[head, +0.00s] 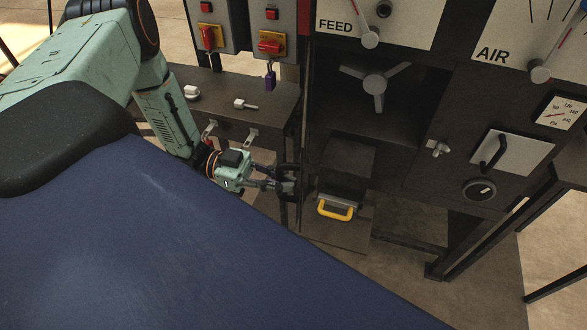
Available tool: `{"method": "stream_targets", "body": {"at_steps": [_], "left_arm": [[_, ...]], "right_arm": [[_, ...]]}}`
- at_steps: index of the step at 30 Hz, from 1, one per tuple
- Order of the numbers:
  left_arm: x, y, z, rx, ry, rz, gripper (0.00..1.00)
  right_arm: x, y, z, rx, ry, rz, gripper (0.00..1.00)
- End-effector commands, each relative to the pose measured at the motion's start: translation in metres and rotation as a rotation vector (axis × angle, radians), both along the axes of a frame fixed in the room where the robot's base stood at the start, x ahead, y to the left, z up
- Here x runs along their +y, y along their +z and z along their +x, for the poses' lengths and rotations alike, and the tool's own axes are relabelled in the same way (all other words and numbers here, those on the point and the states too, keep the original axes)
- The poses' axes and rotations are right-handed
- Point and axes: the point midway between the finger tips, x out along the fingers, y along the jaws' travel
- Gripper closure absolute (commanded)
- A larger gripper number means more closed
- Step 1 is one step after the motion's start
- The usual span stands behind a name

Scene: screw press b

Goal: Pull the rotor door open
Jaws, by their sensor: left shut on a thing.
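My left gripper (289,183) reaches in from the left and is shut at the left edge of the dark machine. What it holds is small and dark, and the fingers mostly hide it; it looks like a handle or edge by a narrow upright panel (304,110), seen nearly edge-on. I cannot tell for sure that this panel is the rotor door. A grey three-armed rotor (376,85) shows uncovered in a dark recess of the machine, right of and above the gripper. My right gripper is not in view.
A yellow handle (337,211) sits low, just right of my left gripper. A dark bench (236,98) with small fittings stands behind my arm, under red switches (271,46). FEED and AIR panels with levers are above; a black-handled plate (510,160) is at right.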

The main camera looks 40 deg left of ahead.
Motion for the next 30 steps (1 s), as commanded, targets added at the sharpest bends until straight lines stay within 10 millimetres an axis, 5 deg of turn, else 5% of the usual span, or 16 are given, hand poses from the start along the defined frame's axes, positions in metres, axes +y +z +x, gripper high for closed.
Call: {"method": "stream_targets", "body": {"at_steps": [9,24,25,30], "left_arm": [[0.02,0.001,-0.007,0.001,0.004,-0.001,1.0],[0.025,0.0,-0.009,0.0,0.004,0.0,1.0],[0.025,0.0,-0.009,0.0,0.004,0.0,0.88],[0.025,0.0,-0.01,0.0,0.003,0.0,0.77]], "right_arm": [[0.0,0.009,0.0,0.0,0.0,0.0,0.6],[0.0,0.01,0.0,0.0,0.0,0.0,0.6],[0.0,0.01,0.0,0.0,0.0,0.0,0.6],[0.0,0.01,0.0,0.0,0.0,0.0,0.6]]}}
